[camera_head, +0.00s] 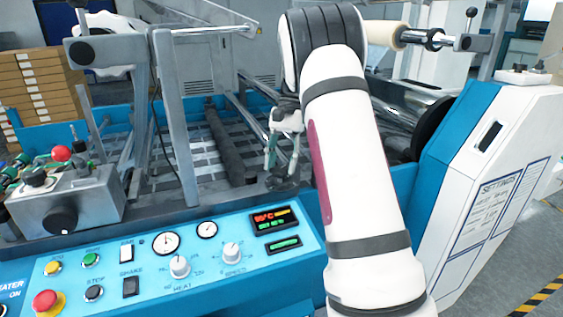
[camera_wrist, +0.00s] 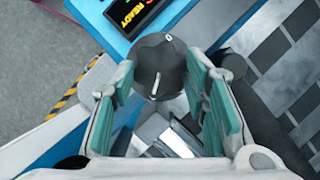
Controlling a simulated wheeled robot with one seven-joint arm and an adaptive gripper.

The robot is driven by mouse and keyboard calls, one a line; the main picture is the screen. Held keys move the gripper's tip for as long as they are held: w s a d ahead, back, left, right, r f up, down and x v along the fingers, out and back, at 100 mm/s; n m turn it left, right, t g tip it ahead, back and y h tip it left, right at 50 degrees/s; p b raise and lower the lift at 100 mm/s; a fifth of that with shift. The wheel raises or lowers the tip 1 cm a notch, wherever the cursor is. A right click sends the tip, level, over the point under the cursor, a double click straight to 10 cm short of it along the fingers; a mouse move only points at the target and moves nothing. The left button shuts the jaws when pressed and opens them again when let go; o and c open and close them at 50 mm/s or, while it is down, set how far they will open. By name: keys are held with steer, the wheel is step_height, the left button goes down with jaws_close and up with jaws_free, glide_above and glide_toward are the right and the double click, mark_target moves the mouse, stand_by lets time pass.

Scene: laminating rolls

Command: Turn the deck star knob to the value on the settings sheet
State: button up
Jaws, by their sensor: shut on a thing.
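The dark grey star knob (camera_wrist: 160,60) sits on the machine deck and shows in the wrist view between the two teal-padded fingers of my gripper (camera_wrist: 160,78). A short white line and a white mark like a "0" show on it. In the head view my gripper (camera_head: 283,160) points down onto the deck behind the control panel, shut around the knob, which is mostly hidden there. The settings sheet (camera_head: 490,208) is on the white and blue housing at the right; its heading reads SETTINGS, but its values are too small to read.
The blue control panel (camera_head: 215,262) is in front, with dials, buttons and a lit display (camera_head: 274,217). A grey control box (camera_head: 68,203) is at the left. Rails and rollers lie behind. My arm covers the middle right.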

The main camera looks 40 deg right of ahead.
steer(key=shift+f, duration=0.15)
steer(key=o, duration=1.2)
steer(key=shift+c, duration=0.2)
steer(key=shift+r, duration=0.2)
steer(key=v, duration=1.1)
steer(key=shift+d+r, duration=0.15)
steer(key=shift+r, duration=0.15)
